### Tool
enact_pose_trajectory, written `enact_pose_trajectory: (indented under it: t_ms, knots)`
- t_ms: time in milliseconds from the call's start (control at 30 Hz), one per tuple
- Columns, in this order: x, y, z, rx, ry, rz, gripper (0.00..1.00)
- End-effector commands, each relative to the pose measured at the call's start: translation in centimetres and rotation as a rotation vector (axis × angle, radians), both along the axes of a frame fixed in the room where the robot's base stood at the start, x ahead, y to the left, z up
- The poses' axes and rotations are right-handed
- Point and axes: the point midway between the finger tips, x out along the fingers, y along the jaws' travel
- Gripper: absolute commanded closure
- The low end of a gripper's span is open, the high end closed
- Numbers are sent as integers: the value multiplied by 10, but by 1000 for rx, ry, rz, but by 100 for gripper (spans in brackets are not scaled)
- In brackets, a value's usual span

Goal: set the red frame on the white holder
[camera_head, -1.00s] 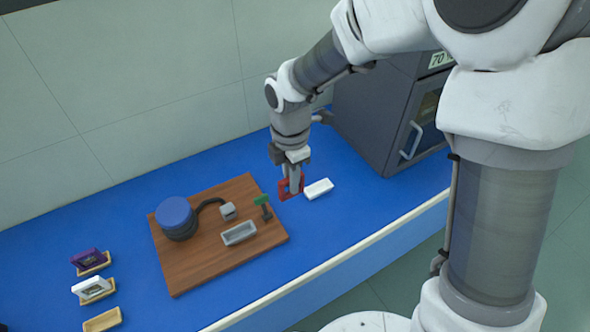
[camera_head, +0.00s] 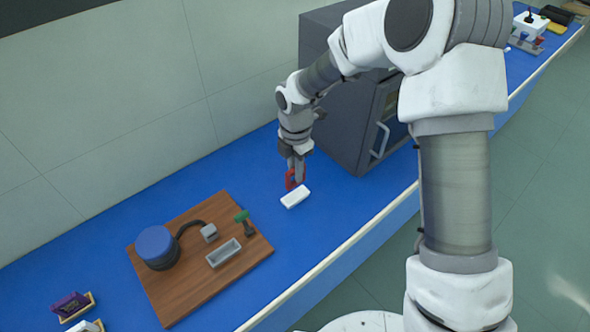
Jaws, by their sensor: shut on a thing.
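The red frame (camera_head: 290,179) is upright in my gripper (camera_head: 297,172), which is shut on it and points down. The fingers partly cover the frame. A small white block (camera_head: 295,197), which I take for the white holder, lies on the blue bench just in front of the frame. In the picture the frame's lower edge comes close to the block's back edge. I cannot tell whether they touch or how high the frame is.
A wooden board (camera_head: 185,285) left of the gripper carries a blue-topped round device (camera_head: 156,247), a grey tray (camera_head: 223,253) and a green-topped post (camera_head: 242,217). A grey oven-like box (camera_head: 345,110) stands behind right. A purple frame (camera_head: 70,304) is at lower left.

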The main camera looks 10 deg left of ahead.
Motion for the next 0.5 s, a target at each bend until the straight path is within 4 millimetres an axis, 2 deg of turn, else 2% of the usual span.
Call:
enact_pose_trajectory:
  t_ms: [500]
  knots:
    - [0, 0, -46, 0, 0, -1, 100]
